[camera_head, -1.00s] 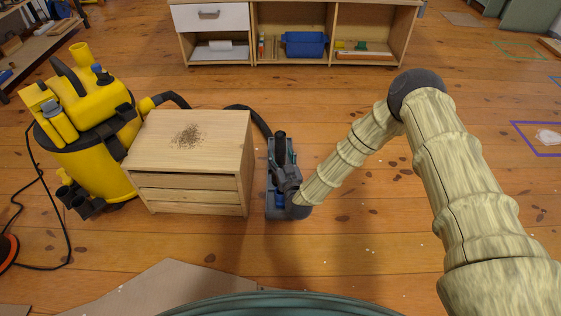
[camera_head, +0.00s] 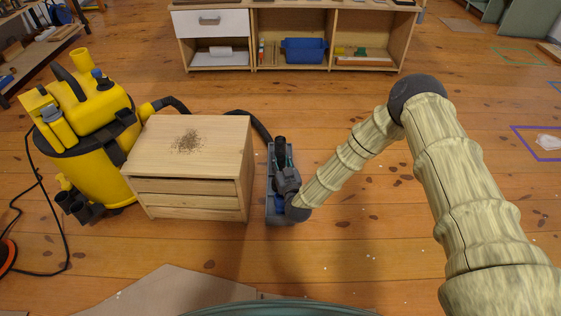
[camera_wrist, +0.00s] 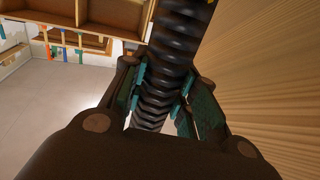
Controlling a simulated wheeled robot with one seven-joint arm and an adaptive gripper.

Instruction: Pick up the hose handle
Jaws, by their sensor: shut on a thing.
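My gripper (camera_head: 283,166) is beside the right side of the wooden drawer box. In the wrist view its fingers (camera_wrist: 160,95) close from both sides on a black ribbed tube, the hose handle (camera_wrist: 175,50). The dark top of the hose handle (camera_head: 280,145) stands up between the fingers in the head view. Its lower part is hidden by my gripper and wrist. The black hose (camera_head: 250,118) runs behind the drawer box to the yellow shop vacuum (camera_head: 88,150) at the left.
The wooden drawer box (camera_head: 145,150) stands close on the left, with dark debris (camera_head: 187,141) on top. A blue-grey tray-like shape (camera_head: 271,213) shows under my gripper. Shelves (camera_head: 330,20) stand at the back. Cardboard (camera_head: 165,292) lies in front. Floor at the right is mostly clear.

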